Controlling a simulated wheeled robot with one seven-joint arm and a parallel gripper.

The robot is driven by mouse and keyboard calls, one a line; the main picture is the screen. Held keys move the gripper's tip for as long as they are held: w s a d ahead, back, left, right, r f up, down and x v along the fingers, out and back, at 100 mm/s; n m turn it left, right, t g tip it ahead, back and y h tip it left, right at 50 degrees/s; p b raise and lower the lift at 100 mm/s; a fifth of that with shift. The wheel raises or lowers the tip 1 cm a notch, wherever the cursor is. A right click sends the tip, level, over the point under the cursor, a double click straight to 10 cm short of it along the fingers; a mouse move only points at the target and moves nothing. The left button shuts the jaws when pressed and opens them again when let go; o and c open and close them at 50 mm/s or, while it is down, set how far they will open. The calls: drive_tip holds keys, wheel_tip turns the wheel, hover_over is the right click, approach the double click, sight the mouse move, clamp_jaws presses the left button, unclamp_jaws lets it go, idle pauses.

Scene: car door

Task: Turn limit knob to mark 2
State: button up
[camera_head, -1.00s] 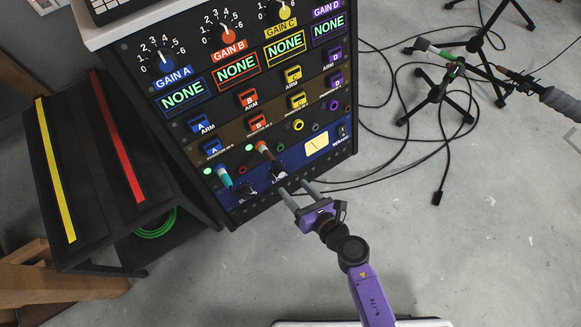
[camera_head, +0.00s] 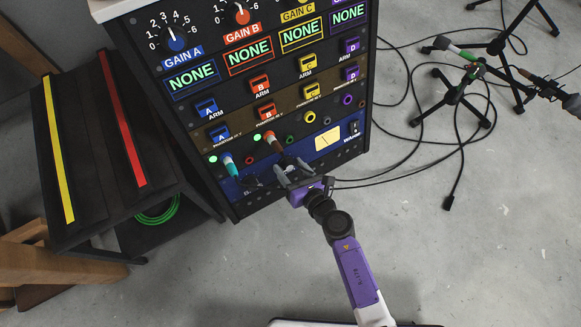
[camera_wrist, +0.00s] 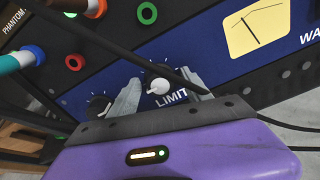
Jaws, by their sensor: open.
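The limit knob (camera_wrist: 158,86) is a small pale knob on the blue lower strip of the rack panel, with tick marks around it and the label LIMIT (camera_wrist: 172,97) just below. My gripper (camera_wrist: 160,78) is open, with one grey finger on each side of the knob in the wrist view. I cannot tell whether either finger touches it. The mark numbers and the knob's exact pointing are too small to read. In the head view my gripper (camera_head: 292,167) is at the lower panel and hides the knob.
A dark knob (camera_wrist: 98,105) is left of the gripper. A brown-and-orange plug (camera_head: 274,142) and a teal plug (camera_head: 230,165) stick out of the panel above and left. A dark cable crosses near the fingers in the wrist view. A yellow meter (camera_head: 327,137) is to the right.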

clamp_jaws()
drive_tip(key=shift+m, duration=0.3)
drive_tip(key=m+p, duration=0.2)
drive_tip(key=m, duration=0.1)
drive_tip(key=shift+r, duration=0.1)
drive_tip(key=m+p, duration=0.1)
drive_tip(key=m, duration=0.4)
drive_tip(key=shift+d+y+p, duration=0.1)
drive_tip(key=shift+y+p, duration=0.2)
drive_tip(key=shift+p, duration=0.05)
drive_tip(key=m+p, duration=0.1)
drive_tip(key=m, duration=0.4)
drive_tip(key=shift+f+m+p, duration=0.15)
drive_tip(key=shift+m+p, duration=0.1)
drive_tip(key=shift+m, duration=0.75)
drive_tip(key=shift+f+m+p, duration=0.1)
drive_tip(key=shift+m+p, duration=0.15)
drive_tip(key=shift+m, duration=0.75)
